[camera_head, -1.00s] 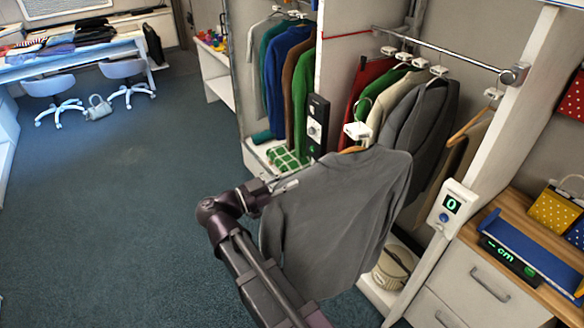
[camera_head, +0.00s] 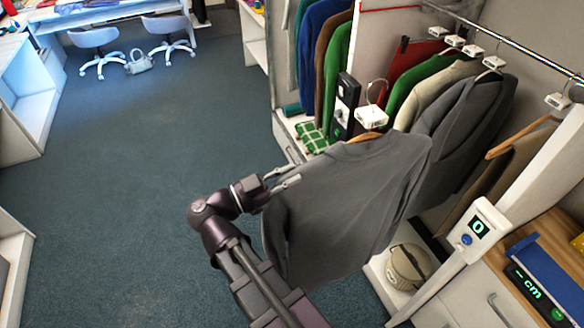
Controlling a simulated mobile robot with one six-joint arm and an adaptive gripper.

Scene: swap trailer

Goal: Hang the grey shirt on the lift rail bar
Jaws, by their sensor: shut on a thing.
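The grey shirt (camera_head: 345,205) hangs on a wooden hanger with a white tag (camera_head: 370,117) and a thin metal hook (camera_head: 377,90). My gripper (camera_head: 287,182) is at the shirt's upper left edge and is shut on it; the exact grip is partly hidden. The lift rail bar (camera_head: 515,45) crosses the upper right of the view. The shirt's hook is left of and below the bar in the picture, apart from it. The shirt is in front of the wardrobe opening.
Several garments, including a dark grey jacket (camera_head: 470,125) and a green one (camera_head: 425,80), hang behind the shirt. A white post with a display box (camera_head: 478,230) stands at right. A beige bag (camera_head: 408,267) sits low inside. Open carpet (camera_head: 150,180) lies left.

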